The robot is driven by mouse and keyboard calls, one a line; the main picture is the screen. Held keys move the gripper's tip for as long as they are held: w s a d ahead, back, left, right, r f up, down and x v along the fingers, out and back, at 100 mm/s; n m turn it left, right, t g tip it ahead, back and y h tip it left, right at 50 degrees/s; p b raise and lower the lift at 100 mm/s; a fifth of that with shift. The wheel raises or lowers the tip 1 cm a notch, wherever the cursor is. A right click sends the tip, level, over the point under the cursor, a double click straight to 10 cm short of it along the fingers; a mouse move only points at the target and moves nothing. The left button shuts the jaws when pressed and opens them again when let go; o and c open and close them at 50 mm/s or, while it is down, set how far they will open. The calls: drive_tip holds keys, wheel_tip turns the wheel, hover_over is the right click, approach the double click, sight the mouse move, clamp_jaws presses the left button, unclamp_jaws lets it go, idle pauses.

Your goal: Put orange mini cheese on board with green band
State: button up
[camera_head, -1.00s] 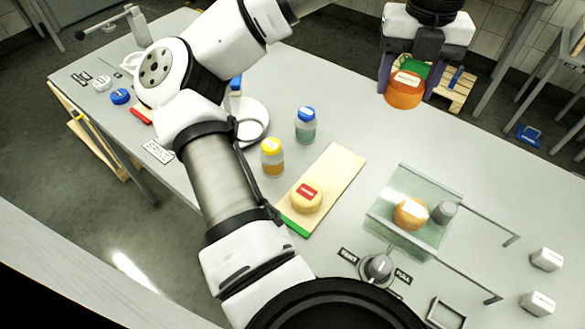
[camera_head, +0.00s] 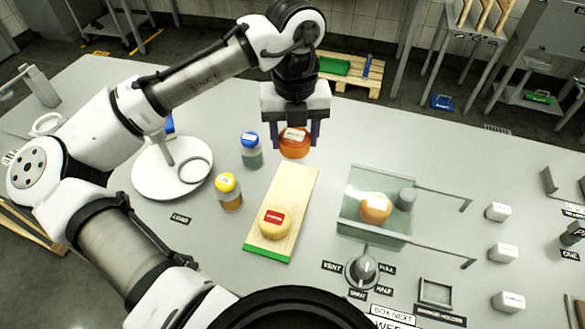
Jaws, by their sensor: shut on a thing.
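My gripper (camera_head: 295,135) is shut on the orange mini cheese (camera_head: 295,146), a small orange wheel with a white label. It holds the cheese near the far end of the wooden board (camera_head: 292,185); whether cheese and board touch I cannot tell. The board has a green band (camera_head: 267,252) along its near end. A pale yellow cheese (camera_head: 274,222) with a red label sits on the board near that band. Another orange-yellow cheese (camera_head: 375,208) with a white label sits in the clear glass-like case (camera_head: 353,222) to the right.
A yellow-capped jar (camera_head: 229,193) and a blue-capped jar (camera_head: 251,151) stand left of the board. A round white stand (camera_head: 150,180) is further left. A grey knob (camera_head: 363,268) and several white blocks (camera_head: 498,211) lie to the right.

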wheel_tip(320, 180, down, 10)
drive_tip(key=shift+r, duration=0.1)
idle(0.4)
drive_tip(key=o, duration=1)
drive_tip(key=shift+f, duration=0.2)
drive_tip(key=shift+o, duration=0.2)
wheel_tip(320, 180, up, 12)
drive_tip(key=shift+r, duration=0.15)
